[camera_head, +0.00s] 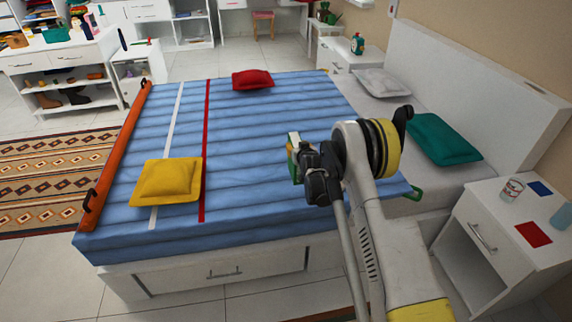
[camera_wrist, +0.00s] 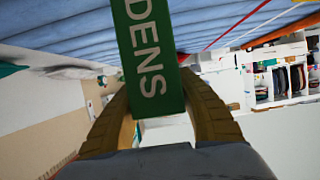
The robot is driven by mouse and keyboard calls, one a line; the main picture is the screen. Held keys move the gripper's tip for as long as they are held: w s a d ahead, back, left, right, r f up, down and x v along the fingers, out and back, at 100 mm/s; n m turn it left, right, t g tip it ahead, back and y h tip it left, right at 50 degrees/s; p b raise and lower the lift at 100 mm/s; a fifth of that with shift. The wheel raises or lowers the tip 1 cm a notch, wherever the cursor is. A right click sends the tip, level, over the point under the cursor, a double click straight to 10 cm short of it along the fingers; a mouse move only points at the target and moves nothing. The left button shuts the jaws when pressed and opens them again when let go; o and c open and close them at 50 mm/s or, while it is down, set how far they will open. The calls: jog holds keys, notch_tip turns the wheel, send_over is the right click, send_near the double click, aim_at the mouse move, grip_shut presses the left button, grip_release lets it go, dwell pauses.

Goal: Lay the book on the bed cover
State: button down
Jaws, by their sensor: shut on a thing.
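My gripper (camera_head: 302,160) is above the right part of the bed in the head view. It is shut on a green book (camera_wrist: 150,50) with white letters "DENS" on its spine, clasped between two tan fingers in the wrist view. In the head view only a small green and white part of the book (camera_head: 293,147) shows past my gripper. The blue ribbed bed cover (camera_head: 255,135) is spread over the bed. The book looks held above the cover; the gap under it is hard to judge.
On the bed are a yellow cushion (camera_head: 166,181), a red cushion (camera_head: 252,79), a white pillow (camera_head: 382,83) and a teal pillow (camera_head: 444,140). An orange rail (camera_head: 115,150) lines the left edge. A nightstand (camera_head: 490,215) stands at right. The cover's middle is clear.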

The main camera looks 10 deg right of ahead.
jog(key=a+f+b, duration=0.3)
jog(key=f, duration=0.3)
jog(key=shift+w+a, duration=0.2)
jog(key=shift+w, duration=0.05)
jog(key=c, duration=0.9)
grip_release()
jog(key=shift+f, duration=0.15)
jog(key=shift+c, duration=0.2)
